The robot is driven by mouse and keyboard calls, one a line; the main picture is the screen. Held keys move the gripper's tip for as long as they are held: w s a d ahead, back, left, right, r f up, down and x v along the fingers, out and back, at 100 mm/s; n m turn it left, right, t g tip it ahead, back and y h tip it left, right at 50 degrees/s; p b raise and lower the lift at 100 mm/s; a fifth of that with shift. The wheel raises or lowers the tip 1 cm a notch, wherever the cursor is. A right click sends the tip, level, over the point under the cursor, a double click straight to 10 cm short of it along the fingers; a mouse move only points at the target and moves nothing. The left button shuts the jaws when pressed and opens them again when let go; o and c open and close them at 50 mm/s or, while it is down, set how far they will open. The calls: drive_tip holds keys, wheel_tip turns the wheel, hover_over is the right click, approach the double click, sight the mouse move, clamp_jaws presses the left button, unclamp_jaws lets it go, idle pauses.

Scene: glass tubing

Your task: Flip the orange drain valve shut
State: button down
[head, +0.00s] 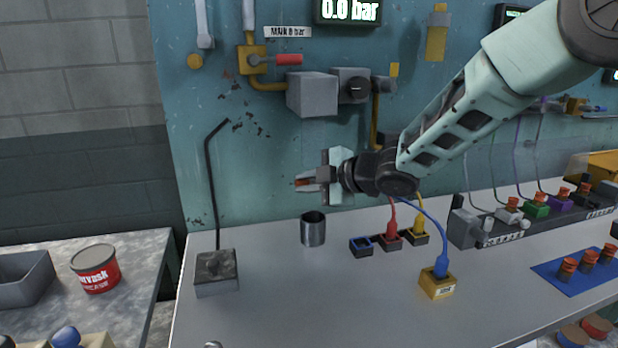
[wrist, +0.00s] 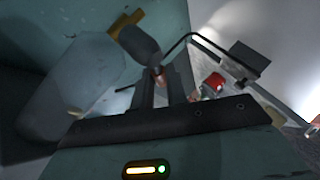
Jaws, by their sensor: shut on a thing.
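My gripper (head: 308,181) is in front of the teal wall panel, above the bench and just above a small grey metal cup (head: 313,233). The valve's body is not clearly visible.
A bent black rod on a block (head: 216,272) stands left of my gripper. Grey boxes (head: 312,94) and a red-handled yellow valve (head: 252,60) are on the wall above. Small sockets with cables (head: 415,237) sit to the right. The bench's front middle is clear.

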drive_tip(key=shift+a+f+n+h, duration=0.1)
drive_tip(key=shift+f+n+h, duration=0.15)
drive_tip(key=shift+n+h, duration=0.45)
drive_tip(key=shift+f, duration=0.1)
drive_tip(key=c, duration=1.7)
unclamp_jaws()
drive_tip(key=shift+s, duration=0.1)
drive_tip(key=p+v, duration=0.1)
drive_tip(key=v, duration=1.6)
drive_tip(key=shift+r+p, duration=0.3)
drive_tip(key=shift+r, duration=0.05)
